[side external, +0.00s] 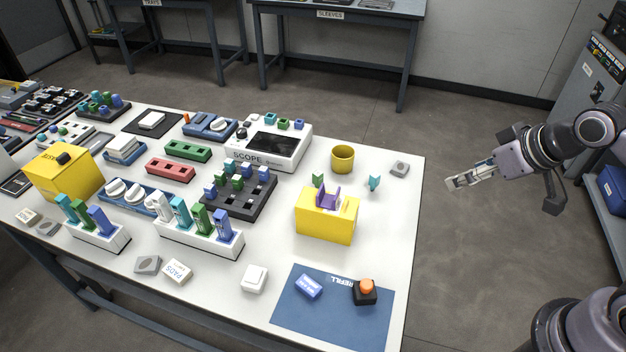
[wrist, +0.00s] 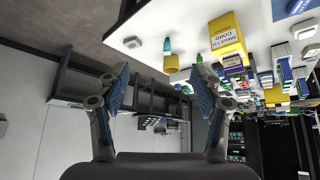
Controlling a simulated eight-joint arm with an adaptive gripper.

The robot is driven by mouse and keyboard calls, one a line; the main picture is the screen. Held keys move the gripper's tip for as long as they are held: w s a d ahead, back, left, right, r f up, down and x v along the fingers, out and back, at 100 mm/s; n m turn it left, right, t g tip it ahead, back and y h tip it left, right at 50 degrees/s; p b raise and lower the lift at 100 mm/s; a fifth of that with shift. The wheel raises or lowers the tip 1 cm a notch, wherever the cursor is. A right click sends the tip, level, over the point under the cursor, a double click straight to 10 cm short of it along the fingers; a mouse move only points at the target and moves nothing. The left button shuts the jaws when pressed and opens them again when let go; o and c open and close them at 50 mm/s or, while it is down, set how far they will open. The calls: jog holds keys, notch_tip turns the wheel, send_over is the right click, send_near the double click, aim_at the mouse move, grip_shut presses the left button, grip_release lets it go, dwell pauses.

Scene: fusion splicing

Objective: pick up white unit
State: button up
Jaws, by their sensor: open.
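A small white unit (side external: 254,278) with a raised square top sits near the table's front edge, left of the blue mat. A second flat white piece (side external: 152,120) lies on a black pad farther back; I cannot tell for certain which is meant. My gripper (side external: 452,183) is open and empty, out past the table's right edge and well apart from both. In the wrist view my two fingers are spread (wrist: 162,90), with nothing between them.
A yellow box (side external: 326,227), yellow cup (side external: 343,158) and grey piece (side external: 400,169) stand nearest my side. The blue mat (side external: 310,330) holds a blue block (side external: 308,286) and an orange button (side external: 366,287). White racks (side external: 200,239) of upright coloured pieces stand left of the yellow box.

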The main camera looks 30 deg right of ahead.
jog(key=w+a+r+n+g+y, duration=0.1)
jog(key=w+a+r+n+g, duration=0.15)
jog(key=w+a+n, duration=0.55)
jog(key=n+g+h, duration=0.1)
jog(key=n+g, duration=0.4)
jog(key=n, duration=1.4)
send_over(253, 274)
notch_tip(253, 274, down, 12)
jog(key=shift+s+f+t, duration=0.2)
jog(key=shift+f+t, duration=0.05)
jog(key=shift+f, duration=0.2)
notch_tip(253, 274, down, 10)
jog(key=shift+w+r, duration=0.1)
jog(key=shift+w, duration=0.05)
jog(key=c, duration=1.2)
